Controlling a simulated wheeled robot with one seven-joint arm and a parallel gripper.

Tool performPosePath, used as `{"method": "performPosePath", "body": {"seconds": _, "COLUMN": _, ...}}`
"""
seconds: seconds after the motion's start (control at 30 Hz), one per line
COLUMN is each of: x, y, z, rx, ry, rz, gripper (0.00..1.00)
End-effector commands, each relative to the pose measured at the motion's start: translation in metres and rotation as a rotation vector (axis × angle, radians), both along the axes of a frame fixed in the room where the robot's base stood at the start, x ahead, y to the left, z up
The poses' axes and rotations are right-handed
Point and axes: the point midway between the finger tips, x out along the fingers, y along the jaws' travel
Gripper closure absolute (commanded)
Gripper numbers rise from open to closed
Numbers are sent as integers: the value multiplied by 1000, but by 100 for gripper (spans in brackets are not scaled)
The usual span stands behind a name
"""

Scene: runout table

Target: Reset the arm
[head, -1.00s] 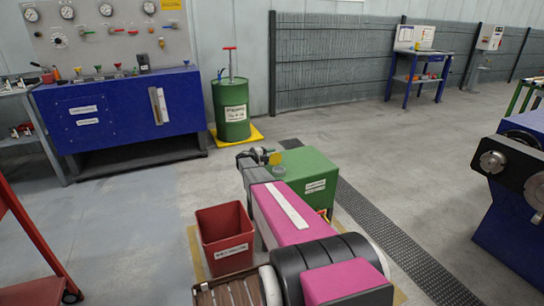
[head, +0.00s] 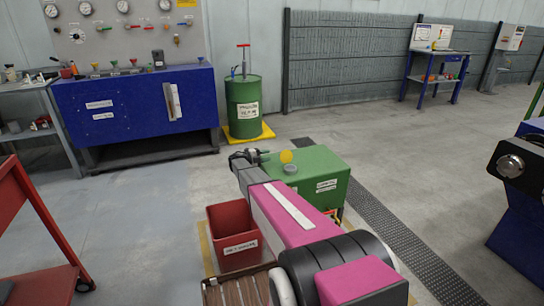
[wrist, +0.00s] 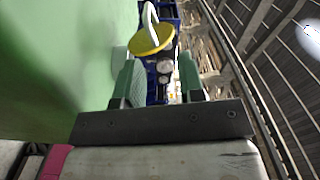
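My gripper (head: 250,157) is at the end of my outstretched arm, at the left side of the green box (head: 318,175). In the wrist view its two green fingers (wrist: 160,82) stand apart with a clear gap and nothing between them. A yellow disc (head: 286,157) shows over a grey round fitting (head: 290,169) on the box top, just right of the fingers. In the wrist view the yellow disc (wrist: 151,40) lies beyond the fingertips, with a white curved piece at it. How the disc is attached cannot be told.
A red bin (head: 232,247) stands close beside my arm. A slatted brown surface (head: 238,291) lies at the bottom. A green drum (head: 243,104), a blue cabinet (head: 135,112) and a red cart (head: 38,220) stand left. Blue machinery (head: 522,215) is right. Floor between is open.

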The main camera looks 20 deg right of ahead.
Motion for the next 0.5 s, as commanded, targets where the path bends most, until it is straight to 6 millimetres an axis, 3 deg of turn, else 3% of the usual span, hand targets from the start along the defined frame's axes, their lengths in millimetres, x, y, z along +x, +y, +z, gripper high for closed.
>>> {"method": "performPosePath", "body": {"seconds": 0.37, "x": -1, "y": 3, "z": 0, "rx": 1, "ry": -1, "rz": 0, "gripper": 64}}
{"method": "performPosePath", "body": {"seconds": 0.5, "x": -13, "y": 4, "z": 0, "rx": 35, "ry": -61, "rz": -6, "gripper": 64}}
